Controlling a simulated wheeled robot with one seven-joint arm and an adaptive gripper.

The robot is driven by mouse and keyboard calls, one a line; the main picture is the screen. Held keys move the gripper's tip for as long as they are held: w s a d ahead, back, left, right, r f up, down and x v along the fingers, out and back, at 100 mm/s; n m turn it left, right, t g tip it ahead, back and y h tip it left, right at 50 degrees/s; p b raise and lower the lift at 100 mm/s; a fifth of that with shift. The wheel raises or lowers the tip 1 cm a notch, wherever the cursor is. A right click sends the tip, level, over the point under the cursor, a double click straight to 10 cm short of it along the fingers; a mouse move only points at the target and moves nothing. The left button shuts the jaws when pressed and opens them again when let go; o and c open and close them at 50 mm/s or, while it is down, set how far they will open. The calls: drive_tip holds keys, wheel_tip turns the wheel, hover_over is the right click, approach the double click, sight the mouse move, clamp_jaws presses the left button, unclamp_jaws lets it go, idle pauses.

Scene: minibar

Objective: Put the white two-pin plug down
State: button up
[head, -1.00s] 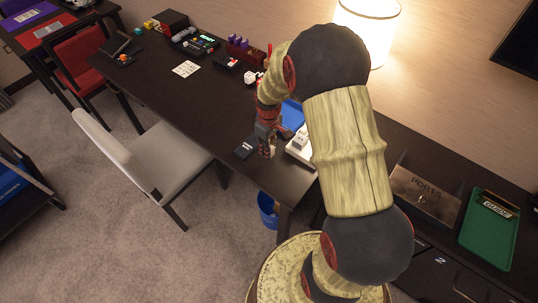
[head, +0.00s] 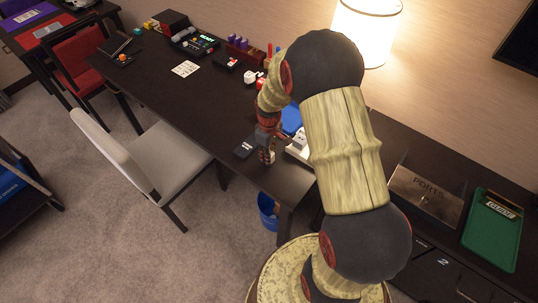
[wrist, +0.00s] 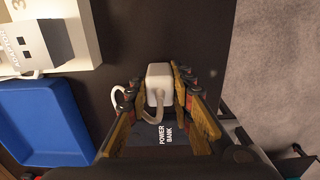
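The white two-pin plug (wrist: 159,78) is between the fingertips of my gripper (wrist: 160,88) in the wrist view, with both fingers close against its sides. Its pale cord loops to the left and back toward the gripper. The plug's pins are not visible. In the head view my gripper (head: 267,153) hangs low over the near end of the dark desk (head: 205,105); the plug cannot be made out there. I cannot tell whether the plug touches the desk.
A dark power bank (wrist: 166,135) lies beside the gripper, also in the head view (head: 245,149). A blue tray (wrist: 42,122) and a white socketed block (wrist: 38,42) on a pale base lie to the left in the wrist view. The desk edge and carpet (wrist: 275,60) are to the right.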

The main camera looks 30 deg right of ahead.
drive_tip(key=o, duration=0.4)
drive_tip(key=s+a+r+m+t+p, duration=0.1)
drive_tip(key=a+r+p, duration=0.1)
drive_tip(key=r, duration=1)
drive_tip(key=s+a+r+t+p, duration=0.1)
drive_tip(key=a+r+p, duration=0.1)
drive_tip(key=r, duration=1)
drive_tip(key=shift+s+a+r+m+t, duration=0.55)
drive_tip(key=shift+s+a+r, duration=1.45)
drive_tip(key=shift+s, duration=1)
drive_tip(key=shift+s+a+r+m+t, duration=0.55)
drive_tip(key=shift+s+a+r, duration=0.85)
drive_tip(key=shift+s+r, duration=1.35)
drive_tip(key=shift+s+a+r+m+t, duration=0.55)
drive_tip(key=shift+s+a+r, duration=1.3)
drive_tip(key=shift+s, duration=1.4)
drive_tip(key=shift+d+r, duration=0.15)
